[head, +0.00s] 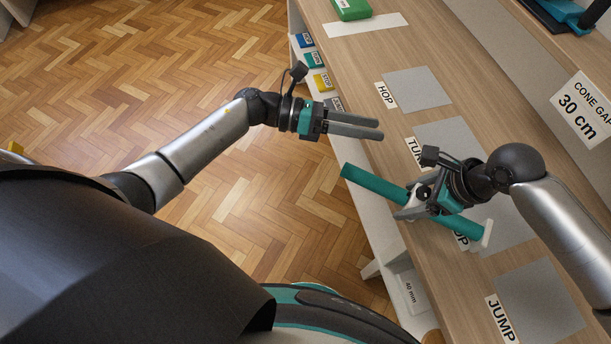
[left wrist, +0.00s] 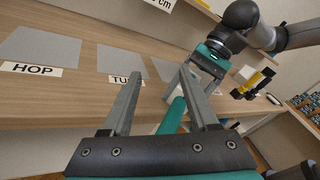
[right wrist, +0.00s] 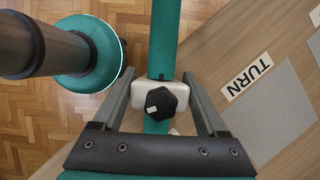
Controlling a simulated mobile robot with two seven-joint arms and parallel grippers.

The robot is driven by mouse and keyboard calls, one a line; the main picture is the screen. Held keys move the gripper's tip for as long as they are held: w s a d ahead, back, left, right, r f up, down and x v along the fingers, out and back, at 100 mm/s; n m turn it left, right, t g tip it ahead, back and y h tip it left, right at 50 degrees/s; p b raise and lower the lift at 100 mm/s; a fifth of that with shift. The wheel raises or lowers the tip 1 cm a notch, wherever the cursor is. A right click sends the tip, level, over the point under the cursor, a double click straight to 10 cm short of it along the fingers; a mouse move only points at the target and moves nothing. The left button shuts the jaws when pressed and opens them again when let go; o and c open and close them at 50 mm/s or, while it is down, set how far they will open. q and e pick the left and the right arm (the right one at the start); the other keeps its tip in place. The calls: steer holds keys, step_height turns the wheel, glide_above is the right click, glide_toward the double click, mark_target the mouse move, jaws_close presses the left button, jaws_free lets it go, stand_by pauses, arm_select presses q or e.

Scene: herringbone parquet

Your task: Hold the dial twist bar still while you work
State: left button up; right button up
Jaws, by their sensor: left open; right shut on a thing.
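The dial twist bar is a teal tube (head: 373,185) with a white end (head: 487,234). In the head view it lies slantwise over the table's near edge, one end out over the floor. In the right wrist view, a white block (right wrist: 142,95) with a black knob (right wrist: 175,91) sits on the tube. My right gripper (head: 408,203) is shut on this block, one finger on each side. My left gripper (head: 381,129) is open and empty, beyond the bar's free end and apart from it. The left wrist view shows part of the tube (left wrist: 172,118) below its fingers.
Grey mats on the wooden table (head: 375,60) have labels HOP (head: 386,95), TURN (right wrist: 247,75) and JUMP (head: 502,319); another label is partly hidden by the bar. A green box (head: 351,9) stands at the far end.

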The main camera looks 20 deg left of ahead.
steer(key=shift+s+d+f, duration=0.1)
steer(key=shift+d+f, duration=0.05)
arm_select(q)
steer(key=w+a+f+n+t+y, duration=0.2)
steer(key=a+f+n+t+y, duration=0.15)
steer(key=f+n, duration=0.4)
steer(key=w+a+f+n+t+y, duration=0.1)
steer(key=a+f+n+t+y, duration=0.25)
steer(key=n, duration=0.65)
steer(key=s+a+f+n+y, duration=0.2)
steer(key=s+f+n, duration=0.1)
steer(key=f+n, duration=0.2)
steer(key=s+a+f+n+y, duration=0.3)
steer(key=f+n, duration=0.2)
steer(key=f, duration=0.4)
steer(key=shift+a+n+t, duration=0.3)
steer(key=shift+n, duration=0.05)
steer(key=shift+r, duration=0.1)
arm_select(e)
steer(key=o, duration=1.5)
arm_select(q)
steer(key=shift+w, duration=0.1)
arm_select(e)
steer(key=shift+r, duration=0.2)
